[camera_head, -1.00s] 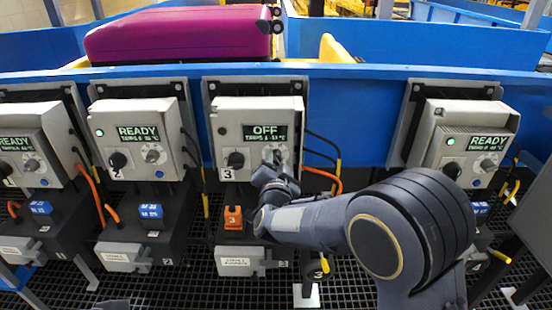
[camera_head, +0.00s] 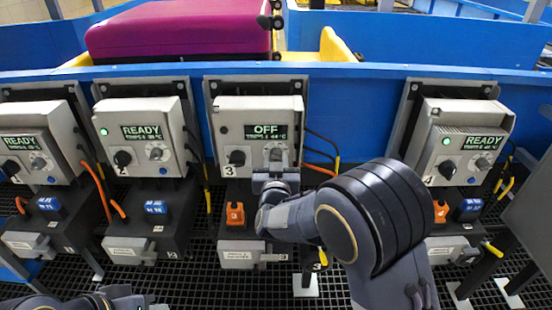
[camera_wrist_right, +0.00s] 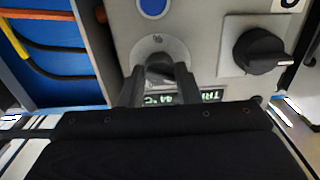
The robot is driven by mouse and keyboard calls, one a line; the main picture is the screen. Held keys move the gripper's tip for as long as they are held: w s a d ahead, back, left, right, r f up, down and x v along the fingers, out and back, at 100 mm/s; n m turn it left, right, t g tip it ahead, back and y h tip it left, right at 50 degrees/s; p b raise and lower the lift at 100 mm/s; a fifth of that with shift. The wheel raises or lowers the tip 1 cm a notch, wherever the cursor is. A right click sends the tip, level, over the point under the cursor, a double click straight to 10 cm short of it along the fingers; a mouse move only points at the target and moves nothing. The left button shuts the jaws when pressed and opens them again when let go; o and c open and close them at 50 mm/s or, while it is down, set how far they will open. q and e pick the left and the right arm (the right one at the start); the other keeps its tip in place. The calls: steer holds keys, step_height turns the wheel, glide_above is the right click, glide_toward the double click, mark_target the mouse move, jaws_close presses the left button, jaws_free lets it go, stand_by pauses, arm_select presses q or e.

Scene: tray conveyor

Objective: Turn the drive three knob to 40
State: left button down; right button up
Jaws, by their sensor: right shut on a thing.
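Drive three's grey box (camera_head: 222,112) is in the middle of the head view, with a display (camera_head: 266,132) reading OFF above a small number line. My right gripper (camera_head: 277,165) is up against the box's right-hand dial. In the right wrist view, its two fingers (camera_wrist_right: 160,85) are shut on the small grey knob (camera_wrist_right: 160,66), which sits on a round pale plate (camera_wrist_right: 145,48). The fingers hide part of the knob and the display. A black selector knob (camera_head: 236,158) sits left of it. My left gripper (camera_head: 112,298) is only partly seen at the bottom left edge.
Similar READY boxes stand left (camera_head: 112,110) and right (camera_head: 438,120). An orange block (camera_head: 235,214) sits below drive three. Cables (camera_head: 322,150) run on its right. A blue conveyor wall (camera_head: 350,110) and a magenta suitcase (camera_head: 180,35) are behind.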

stand_by(0.5)
steer(key=o, duration=0.9)
steer(key=shift+o, duration=0.2)
steer(key=s, duration=0.8)
